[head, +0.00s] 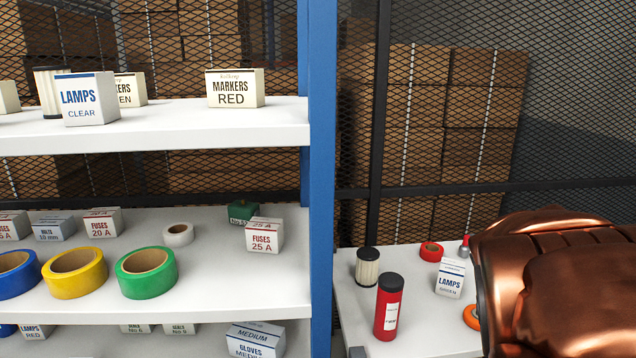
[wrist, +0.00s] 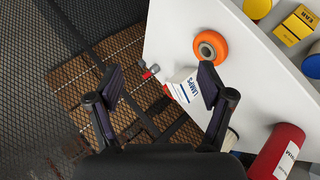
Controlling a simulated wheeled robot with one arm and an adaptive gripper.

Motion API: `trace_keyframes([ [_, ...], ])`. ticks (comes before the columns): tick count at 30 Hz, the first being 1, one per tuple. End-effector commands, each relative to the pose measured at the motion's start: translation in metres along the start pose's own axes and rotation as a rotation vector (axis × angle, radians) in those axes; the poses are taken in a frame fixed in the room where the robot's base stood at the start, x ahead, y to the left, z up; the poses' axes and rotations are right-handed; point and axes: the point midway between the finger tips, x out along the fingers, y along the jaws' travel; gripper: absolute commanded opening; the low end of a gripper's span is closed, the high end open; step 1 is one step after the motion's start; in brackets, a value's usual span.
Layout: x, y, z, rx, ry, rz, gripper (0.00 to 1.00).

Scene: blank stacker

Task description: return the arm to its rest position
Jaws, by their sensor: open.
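My gripper (wrist: 160,98) shows in the wrist view with its two fingers spread wide and nothing between them touching either pad. Beyond the fingers is a white table (wrist: 175,35), seen tilted, with a white LAMPS box (wrist: 184,86) close to the right finger in the picture; the gap between them cannot be judged. In the head view my copper-coloured arm (head: 560,280) fills the lower right and hides part of the table (head: 350,310). The gripper's fingers are not visible there. The LAMPS GREEN box (head: 450,278) stands on the table left of my arm.
On the table are a red bottle (head: 388,307), a filter cartridge (head: 367,267), a red tape roll (head: 431,251) and an orange wheel (head: 471,316) beside my arm. A blue shelf post (head: 321,180) and loaded shelves (head: 200,125) stand left. Mesh fencing (head: 575,110) is behind.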

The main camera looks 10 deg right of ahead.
Motion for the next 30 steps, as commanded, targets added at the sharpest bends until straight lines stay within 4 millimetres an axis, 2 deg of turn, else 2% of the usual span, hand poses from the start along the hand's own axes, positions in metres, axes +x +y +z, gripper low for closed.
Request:
trace_keyframes([
  [1,-0.006,-0.031,0.002,0.053,-0.01,-0.072,0.8],
  [6,-0.034,-0.13,0.022,0.214,-0.11,-0.322,0.8],
  [8,-0.048,-0.164,0.031,0.252,-0.156,-0.407,0.8],
  [12,-0.087,-0.235,0.052,0.309,-0.274,-0.586,0.8],
  [15,-0.115,-0.275,0.071,0.321,-0.365,-0.689,0.8],
  [18,-0.139,-0.303,0.087,0.318,-0.443,-0.761,0.8],
  [21,-0.156,-0.319,0.099,0.312,-0.496,-0.803,0.8],
  [24,-0.163,-0.325,0.104,0.31,-0.519,-0.82,0.8],
  [30,-0.163,-0.325,0.104,0.31,-0.52,-0.82,0.8],
])
